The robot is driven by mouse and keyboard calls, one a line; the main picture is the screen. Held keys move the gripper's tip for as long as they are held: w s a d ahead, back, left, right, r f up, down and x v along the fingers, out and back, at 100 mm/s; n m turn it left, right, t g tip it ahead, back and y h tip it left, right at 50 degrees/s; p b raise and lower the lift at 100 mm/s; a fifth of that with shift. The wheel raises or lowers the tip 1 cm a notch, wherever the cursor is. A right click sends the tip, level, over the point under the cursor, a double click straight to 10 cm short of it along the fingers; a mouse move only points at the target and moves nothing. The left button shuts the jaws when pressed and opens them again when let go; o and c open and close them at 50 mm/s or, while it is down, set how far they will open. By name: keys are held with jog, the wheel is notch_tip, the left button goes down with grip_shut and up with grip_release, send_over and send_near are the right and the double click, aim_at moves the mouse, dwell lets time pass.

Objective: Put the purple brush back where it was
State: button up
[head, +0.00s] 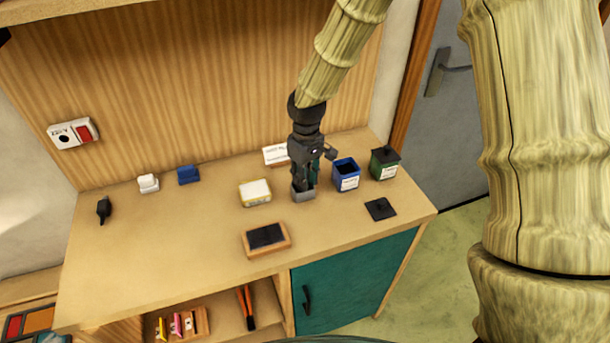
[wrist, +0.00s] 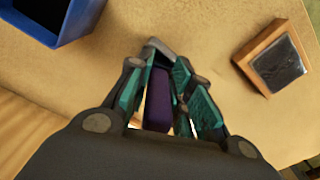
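The purple brush (wrist: 158,102) shows in the wrist view as a dark purple bar between my teal-padded fingers. My gripper (head: 303,186) points down over the table, and its pads, also in the wrist view (wrist: 160,80), close on the purple bar from both sides. A small grey block-like piece (head: 304,195) shows at the fingertips on the table, also in the wrist view (wrist: 161,48). I cannot tell whether it is a holder or part of the brush. The brush's lower end is hidden.
A black square lid (head: 380,209) lies in front. A wood-framed dark pad (head: 266,238) and a yellow-white box (head: 255,193) are nearby. The table's left half is mostly clear.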

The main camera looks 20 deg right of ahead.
jog(key=shift+o, duration=1.1)
jog(key=shift+r, duration=0.1)
notch_tip(320, 180, up, 12)
jog(key=b, duration=0.2)
jog(key=shift+s+d, duration=0.1)
jog(key=shift+d, duration=0.05)
dwell(0.8)
